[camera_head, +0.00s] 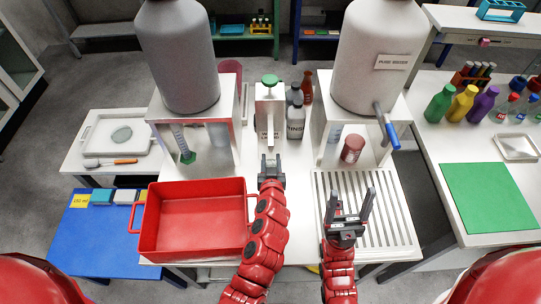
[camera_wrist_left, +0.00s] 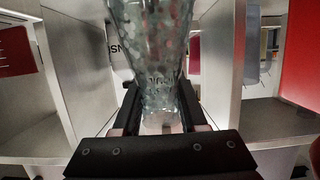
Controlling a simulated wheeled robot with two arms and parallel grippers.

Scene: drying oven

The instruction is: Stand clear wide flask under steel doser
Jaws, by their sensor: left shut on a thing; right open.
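My left gripper (camera_head: 270,172) is between the two tank stands, in front of a slim white unit with a green knob (camera_head: 269,80). In the left wrist view its fingers (camera_wrist_left: 160,105) are shut on a clear flask (camera_wrist_left: 155,50), upright and wide above, whose top is cut off by the frame. I cannot make out the flask in the head view. My right gripper (camera_head: 352,210) is open and empty above the slatted white tray (camera_head: 385,225). Two large tanks stand behind: a darker grey one (camera_head: 178,55) and a paler one labelled pure water (camera_head: 368,60). I cannot tell which is the steel doser.
A red bin (camera_head: 195,252) stands left of my left arm. Bottles (camera_head: 296,120) stand behind the gap between the stands. A green-tipped cylinder (camera_head: 184,150) is in the left stand, a red jar (camera_head: 352,148) in the right. The right table has a bare green mat (camera_head: 490,195).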

